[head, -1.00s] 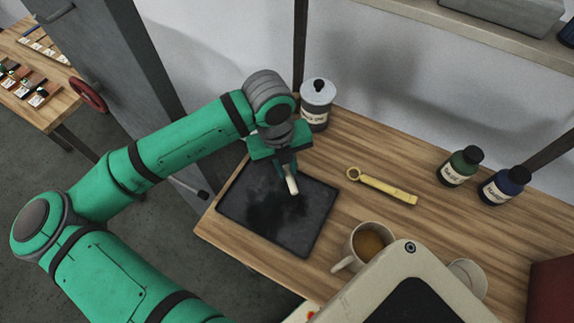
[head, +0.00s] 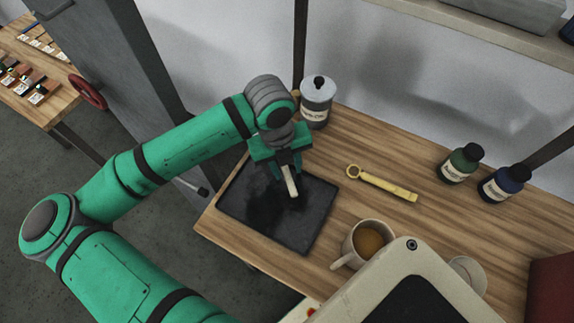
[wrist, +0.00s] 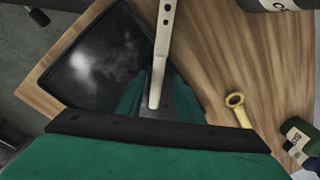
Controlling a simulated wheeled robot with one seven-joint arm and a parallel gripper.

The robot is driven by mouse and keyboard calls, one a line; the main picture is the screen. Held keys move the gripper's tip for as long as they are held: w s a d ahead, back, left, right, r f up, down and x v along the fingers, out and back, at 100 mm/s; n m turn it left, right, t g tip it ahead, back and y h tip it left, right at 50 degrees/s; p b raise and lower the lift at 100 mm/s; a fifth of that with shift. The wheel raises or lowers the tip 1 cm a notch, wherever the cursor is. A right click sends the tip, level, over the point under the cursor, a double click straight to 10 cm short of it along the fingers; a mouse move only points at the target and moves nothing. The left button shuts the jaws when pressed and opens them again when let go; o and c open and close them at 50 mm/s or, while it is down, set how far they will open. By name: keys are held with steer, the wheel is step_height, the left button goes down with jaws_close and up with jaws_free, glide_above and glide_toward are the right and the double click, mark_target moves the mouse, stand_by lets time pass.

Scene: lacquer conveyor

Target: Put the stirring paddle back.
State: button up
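The stirring paddle (head: 291,183) is a slim cream stick. In the wrist view the paddle (wrist: 164,50) shows small holes along it and runs from between the fingers past the top edge. My gripper (head: 286,172) is over the back right part of the dark tray (head: 240,203). Its green fingers (wrist: 158,88) sit close on both sides of the paddle near one end and look shut on it. In the head view the gripper hides the rest of the paddle. I cannot tell how high it is above the tray.
A grey labelled can (head: 317,104) stands behind the gripper. A yellow ring-ended tool (head: 385,187) lies to the right. A mug of brown liquid (head: 362,244) stands at front right. Green (head: 459,165) and blue (head: 502,185) bottles stand farther right. The wooden bench (head: 330,205) is clear between them.

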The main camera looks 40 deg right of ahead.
steer(key=shift+r, duration=0.1)
step_height(320, 180, up, 13)
steer(key=a, duration=0.1)
steer(key=shift+w+a, duration=0.2)
steer(key=shift+w, duration=0.1)
stand_by(0.7)
